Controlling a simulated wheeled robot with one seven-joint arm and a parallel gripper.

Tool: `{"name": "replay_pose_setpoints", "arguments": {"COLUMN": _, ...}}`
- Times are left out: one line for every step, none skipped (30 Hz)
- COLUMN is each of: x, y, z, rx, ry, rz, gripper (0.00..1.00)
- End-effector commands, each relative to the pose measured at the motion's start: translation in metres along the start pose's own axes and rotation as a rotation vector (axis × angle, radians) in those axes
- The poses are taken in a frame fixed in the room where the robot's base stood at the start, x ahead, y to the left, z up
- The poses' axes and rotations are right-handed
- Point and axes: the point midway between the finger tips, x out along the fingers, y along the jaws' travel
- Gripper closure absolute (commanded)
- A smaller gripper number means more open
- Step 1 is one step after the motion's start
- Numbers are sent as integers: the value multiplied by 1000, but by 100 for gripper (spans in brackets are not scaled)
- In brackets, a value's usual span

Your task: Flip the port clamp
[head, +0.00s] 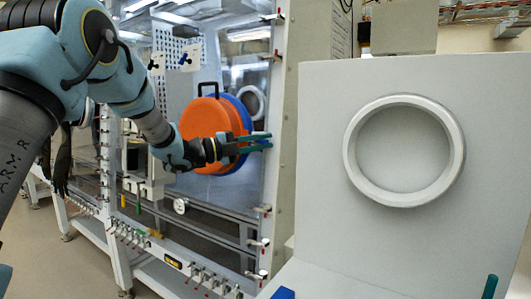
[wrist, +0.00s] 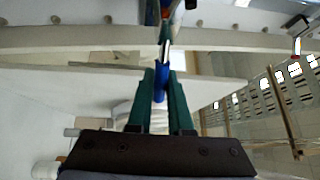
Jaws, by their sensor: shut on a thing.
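An orange round port cover (head: 202,135) with a black handle sits on the glovebox window in the head view, with a blue ring (head: 242,125) behind its right edge. My gripper (head: 269,141) reaches past the cover, its green fingers pointing right at the ring's right side. In the wrist view my gripper (wrist: 161,76) is shut on the blue lever of the port clamp (wrist: 159,90). A shiny metal piece (wrist: 165,48) extends beyond the fingertips. In the head view my gripper hides most of the clamp.
A pale upright panel with a white round port ring (head: 350,150) stands close on the right. The glovebox's pale frame post (head: 285,110) is just beyond my fingertips. Several valves (head: 200,275) line the lower rail. Floor is clear at lower left.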

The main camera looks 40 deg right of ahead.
Motion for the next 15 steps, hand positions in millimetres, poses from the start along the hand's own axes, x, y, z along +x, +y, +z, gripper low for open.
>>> {"name": "replay_pose_setpoints", "arguments": {"x": -3, "y": 5, "z": 1, "rx": -5, "ry": 35, "rz": -1, "gripper": 100}}
{"name": "replay_pose_setpoints", "arguments": {"x": -4, "y": 5, "z": 1, "rx": -10, "ry": 58, "rz": -1, "gripper": 100}}
{"name": "replay_pose_setpoints", "arguments": {"x": -6, "y": 5, "z": 1, "rx": -16, "ry": 87, "rz": -2, "gripper": 100}}
{"name": "replay_pose_setpoints", "arguments": {"x": -7, "y": 4, "z": 1, "rx": -19, "ry": 109, "rz": -3, "gripper": 100}}
{"name": "replay_pose_setpoints", "arguments": {"x": -8, "y": 4, "z": 1, "rx": -24, "ry": 128, "rz": -3, "gripper": 100}}
{"name": "replay_pose_setpoints", "arguments": {"x": -9, "y": 3, "z": 0, "rx": -29, "ry": 155, "rz": -4, "gripper": 100}}
{"name": "replay_pose_setpoints", "arguments": {"x": -10, "y": 3, "z": 0, "rx": -33, "ry": 172, "rz": -5, "gripper": 100}}
{"name": "replay_pose_setpoints", "arguments": {"x": -10, "y": 3, "z": 0, "rx": -37, "ry": 190, "rz": -5, "gripper": 100}}
{"name": "replay_pose_setpoints", "arguments": {"x": -12, "y": 2, "z": 0, "rx": -40, "ry": 210, "rz": -6, "gripper": 100}}
{"name": "replay_pose_setpoints", "arguments": {"x": -12, "y": 2, "z": 0, "rx": -44, "ry": 226, "rz": -7, "gripper": 100}}
{"name": "replay_pose_setpoints", "arguments": {"x": -13, "y": 2, "z": 0, "rx": -47, "ry": 239, "rz": -6, "gripper": 100}}
{"name": "replay_pose_setpoints", "arguments": {"x": -14, "y": 1, "z": 0, "rx": -50, "ry": 255, "rz": -8, "gripper": 100}}
{"name": "replay_pose_setpoints", "arguments": {"x": -14, "y": 1, "z": 0, "rx": -52, "ry": 266, "rz": -8, "gripper": 100}}
{"name": "replay_pose_setpoints", "arguments": {"x": -15, "y": 1, "z": 0, "rx": -55, "ry": 275, "rz": -8, "gripper": 100}}
{"name": "replay_pose_setpoints", "arguments": {"x": -15, "y": 0, "z": 0, "rx": -56, "ry": 287, "rz": -8, "gripper": 100}}
